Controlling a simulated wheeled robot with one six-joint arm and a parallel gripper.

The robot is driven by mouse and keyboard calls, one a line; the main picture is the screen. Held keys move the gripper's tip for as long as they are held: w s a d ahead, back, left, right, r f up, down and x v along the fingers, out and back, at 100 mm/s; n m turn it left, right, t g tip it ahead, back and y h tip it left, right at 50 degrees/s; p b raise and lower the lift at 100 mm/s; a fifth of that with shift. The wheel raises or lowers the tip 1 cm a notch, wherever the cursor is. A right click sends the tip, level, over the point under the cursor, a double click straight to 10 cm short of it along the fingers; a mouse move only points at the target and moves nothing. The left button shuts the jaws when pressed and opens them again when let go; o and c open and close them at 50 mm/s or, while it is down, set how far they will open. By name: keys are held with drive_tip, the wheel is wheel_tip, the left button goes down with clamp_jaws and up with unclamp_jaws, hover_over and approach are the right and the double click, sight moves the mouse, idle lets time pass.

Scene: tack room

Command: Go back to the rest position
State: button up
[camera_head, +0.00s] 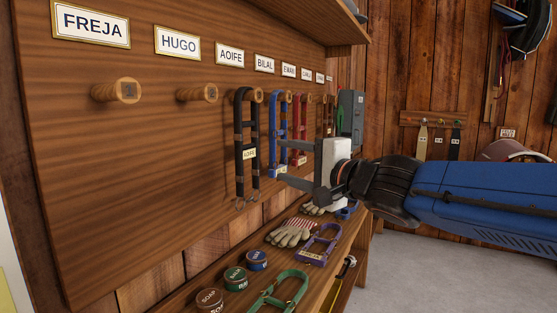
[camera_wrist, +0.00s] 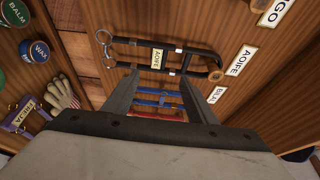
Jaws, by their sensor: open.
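My gripper (camera_head: 279,160) reaches in from the right towards the peg board, its two fingers open and nothing held between them. A black halter (camera_head: 240,140) with an AOIFE tag hangs from the peg under the AOIFE plate, just left of the fingertips. In the wrist view the black halter (camera_wrist: 142,44) lies just past the fingertips (camera_wrist: 160,78); I cannot tell if they touch it. A blue halter (camera_head: 274,130) hangs on the peg under BILAL, partly hidden behind the fingers. A red halter (camera_head: 300,125) hangs beyond it.
The FREJA peg (camera_head: 117,91) and HUGO peg (camera_head: 198,94) are bare. The shelf below holds several tins (camera_head: 235,278), a green halter (camera_head: 280,293), a purple halter (camera_head: 320,243) and gloves (camera_head: 291,232). A grey box (camera_head: 350,112) is at the board's far end. Open floor lies right.

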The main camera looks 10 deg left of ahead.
drive_tip(key=d+f+n+h, duration=0.1)
drive_tip(key=d+f+h, duration=0.6)
drive_tip(key=d, duration=0.7)
drive_tip(key=d+f+h, duration=0.4)
drive_tip(key=d+f, duration=0.4)
drive_tip(key=d, duration=0.6)
drive_tip(key=s+d+f+n+g+h, duration=0.1)
drive_tip(key=s+d+f+n+g, duration=0.2)
drive_tip(key=s+f, duration=0.7)
drive_tip(key=s+d+f+n+g+h, duration=0.1)
drive_tip(key=s+d+f+n+g, duration=0.3)
drive_tip(key=s+f, duration=0.6)
drive_tip(key=s+d, duration=0.2)
drive_tip(key=shift+s+d, duration=0.25)
drive_tip(key=shift+d, duration=0.05)
